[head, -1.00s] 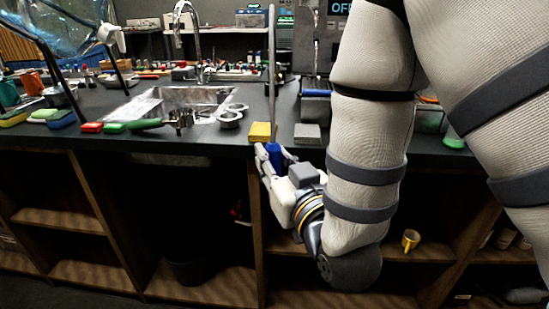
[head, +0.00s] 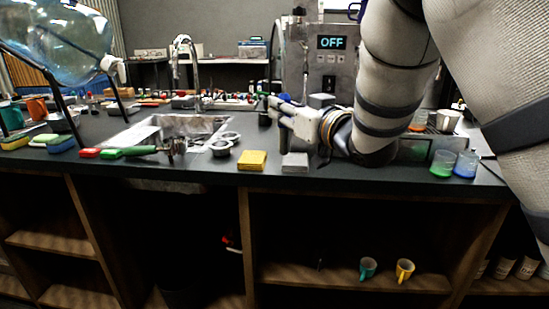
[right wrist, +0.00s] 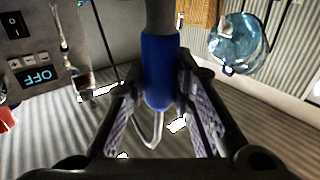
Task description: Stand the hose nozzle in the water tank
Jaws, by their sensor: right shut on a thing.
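My right gripper (head: 276,106) is above the counter, in front of the brewer (head: 328,65). It is shut on the blue grip of the hose nozzle (right wrist: 160,70). In the right wrist view the grip lies between the two fingers (right wrist: 160,100), with a grey shaft running out at the top. In the head view only a little blue shows at the gripper, and the shaft cannot be made out. I cannot tell for certain which vessel is the water tank. A large clear blue bottle (head: 65,40) sits on a stand at upper left. My left gripper is out of view.
A sink (head: 185,128), yellow block (head: 252,160) and grey block (head: 295,162) lie along the counter. Brushes and sponges lie at left. Mugs stand on the shelf below.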

